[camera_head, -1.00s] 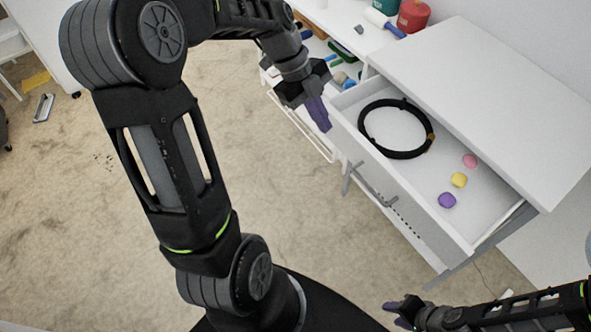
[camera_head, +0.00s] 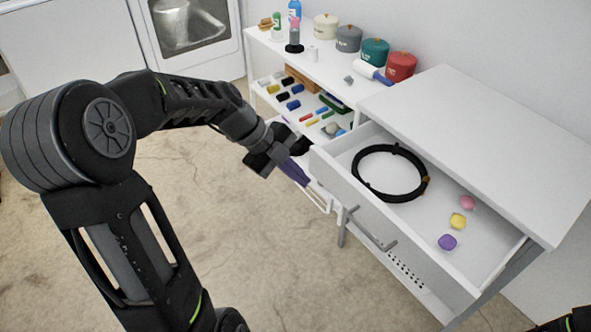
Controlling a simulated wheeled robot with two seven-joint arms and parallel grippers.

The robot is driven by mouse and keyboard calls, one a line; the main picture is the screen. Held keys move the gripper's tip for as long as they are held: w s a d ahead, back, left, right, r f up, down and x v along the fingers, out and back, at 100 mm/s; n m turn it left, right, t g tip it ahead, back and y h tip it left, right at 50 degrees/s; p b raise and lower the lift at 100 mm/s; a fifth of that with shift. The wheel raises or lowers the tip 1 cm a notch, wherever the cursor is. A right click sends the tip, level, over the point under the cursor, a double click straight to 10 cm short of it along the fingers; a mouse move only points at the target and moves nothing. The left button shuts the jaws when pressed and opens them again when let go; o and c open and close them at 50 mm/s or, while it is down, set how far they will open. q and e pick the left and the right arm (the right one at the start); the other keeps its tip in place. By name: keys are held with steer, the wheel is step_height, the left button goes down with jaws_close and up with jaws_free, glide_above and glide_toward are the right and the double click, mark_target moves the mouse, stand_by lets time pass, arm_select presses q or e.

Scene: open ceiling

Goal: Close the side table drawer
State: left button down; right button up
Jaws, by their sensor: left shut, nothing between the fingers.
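The white side table (camera_head: 480,135) stands at the right with its top drawer (camera_head: 385,222) pulled open. A black ring (camera_head: 357,172) and small pink (camera_head: 468,202), yellow (camera_head: 457,221) and purple (camera_head: 447,242) pieces lie in the drawer. A grey bar handle (camera_head: 368,230) is on its front. My left gripper (camera_head: 297,175) is shut and empty, with purple fingers, just left of the drawer's far left front corner. I cannot tell whether it touches the drawer. My right gripper is out of view; only a dark bit of that arm shows at the bottom right.
A white shelf unit (camera_head: 330,70) beside the table holds red (camera_head: 401,66), teal, grey and cream canisters, with several small coloured items on its lower shelf. A white appliance (camera_head: 192,28) stands at the back. The floor (camera_head: 200,205) left of the drawer is open.

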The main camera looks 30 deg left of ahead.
mark_target(340, 195)
arm_select(q)
steer(key=w+d+f, duration=0.2)
steer(key=w+d+f+p, duration=0.1)
steer(key=w+d+f, duration=0.1)
steer(key=w+f, duration=0.1)
steer(key=shift+w+d, duration=0.3)
steer(key=shift+d, duration=0.1)
